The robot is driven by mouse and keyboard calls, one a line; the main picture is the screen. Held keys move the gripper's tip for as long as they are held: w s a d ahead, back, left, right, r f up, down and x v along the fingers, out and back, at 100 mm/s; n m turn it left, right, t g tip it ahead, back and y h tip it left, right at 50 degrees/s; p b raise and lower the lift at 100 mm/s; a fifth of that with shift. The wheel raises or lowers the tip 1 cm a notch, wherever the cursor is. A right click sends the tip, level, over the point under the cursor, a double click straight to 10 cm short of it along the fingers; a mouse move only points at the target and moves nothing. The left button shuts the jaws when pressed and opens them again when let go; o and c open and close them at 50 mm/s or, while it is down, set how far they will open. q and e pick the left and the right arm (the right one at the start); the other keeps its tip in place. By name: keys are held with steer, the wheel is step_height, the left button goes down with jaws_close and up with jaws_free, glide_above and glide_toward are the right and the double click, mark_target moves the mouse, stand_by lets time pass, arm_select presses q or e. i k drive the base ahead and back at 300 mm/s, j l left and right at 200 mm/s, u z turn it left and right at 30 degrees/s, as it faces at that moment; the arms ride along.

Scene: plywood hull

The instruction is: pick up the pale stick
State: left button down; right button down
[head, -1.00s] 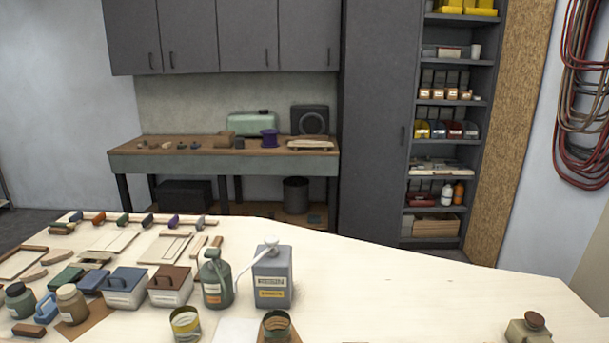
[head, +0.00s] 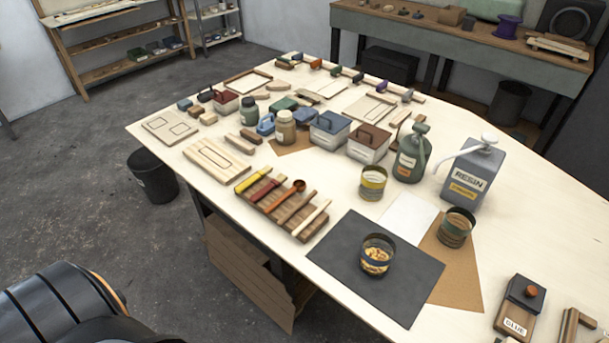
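A pale stick (head: 313,219) lies at the right end of a brown wooden rack (head: 262,211) near the front edge of the plywood table. Beside it in the rack are a yellow-handled tool (head: 252,181), a red-handled tool (head: 263,191) and a brown spoon-like tool (head: 291,191). Part of my own body shows dark at the lower left. Neither gripper is in view.
A dark mat (head: 350,270) right of the rack holds an open can (head: 377,256). A grey resin can (head: 473,172), a green jug (head: 411,156) and lidded boxes (head: 331,130) stand behind. A black bin (head: 153,176) is on the floor, which is clear at left.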

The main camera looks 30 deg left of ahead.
mark_target(322, 207)
steer(key=i+j+u, duration=0.1)
steer(key=u, duration=0.25)
steer(key=i+j+u, duration=0.15)
steer(key=j+u, duration=0.15)
